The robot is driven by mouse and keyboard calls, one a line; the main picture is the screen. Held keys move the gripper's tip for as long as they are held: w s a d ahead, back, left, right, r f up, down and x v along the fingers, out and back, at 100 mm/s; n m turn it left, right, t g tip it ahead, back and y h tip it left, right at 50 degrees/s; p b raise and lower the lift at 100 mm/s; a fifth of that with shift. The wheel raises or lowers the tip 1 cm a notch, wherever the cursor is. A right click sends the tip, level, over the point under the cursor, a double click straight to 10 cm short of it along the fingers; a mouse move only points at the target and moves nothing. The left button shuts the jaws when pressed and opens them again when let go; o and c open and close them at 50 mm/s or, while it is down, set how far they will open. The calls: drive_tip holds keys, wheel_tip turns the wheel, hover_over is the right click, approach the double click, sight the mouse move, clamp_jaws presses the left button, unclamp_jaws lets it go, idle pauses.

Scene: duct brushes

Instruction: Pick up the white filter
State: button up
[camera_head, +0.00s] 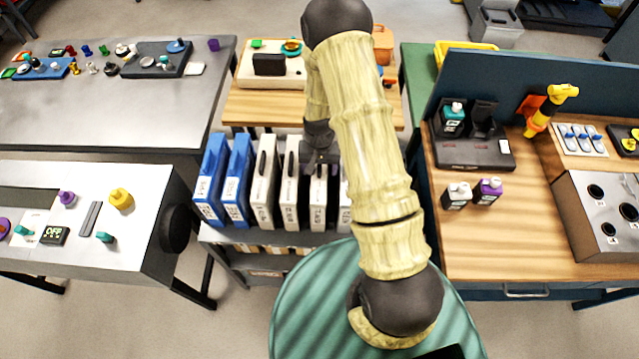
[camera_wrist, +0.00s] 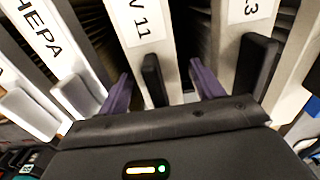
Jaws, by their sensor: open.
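Several upright white filters stand side by side in the rack, one of them (camera_head: 264,190) beside the blue ones in the head view. In the wrist view, a white filter (camera_wrist: 140,22) with a label ending in "V 11" is in front of my gripper (camera_wrist: 162,84). My gripper is open, with its two purple fingers on either side of that filter's black handle (camera_wrist: 153,80), with gaps visible. Another white filter (camera_wrist: 242,12) with a black handle is to its right, and a white filter marked HEPA (camera_wrist: 45,30) with a pale handle is to its left. My arm partly hides the rack in the head view.
Two blue filters (camera_head: 237,180) stand at the left of the grey rack (camera_head: 225,240). Neighbouring filters leave narrow gaps around my fingers. A console (camera_head: 100,205) is left of the rack and a wooden workbench (camera_head: 510,235) is to its right.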

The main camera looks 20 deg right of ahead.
idle(0.3)
clamp_jaws()
drive_tip(key=shift+r, duration=0.1)
wheel_tip(320, 180, up, 18)
drive_tip(key=b, duration=0.3)
drive_tip(key=shift+b, duration=0.3)
idle(0.6)
wheel_tip(320, 180, up, 8)
drive_tip(key=p, duration=0.6)
drive_tip(key=shift+p, duration=0.35)
drive_tip(key=shift+a, duration=0.1)
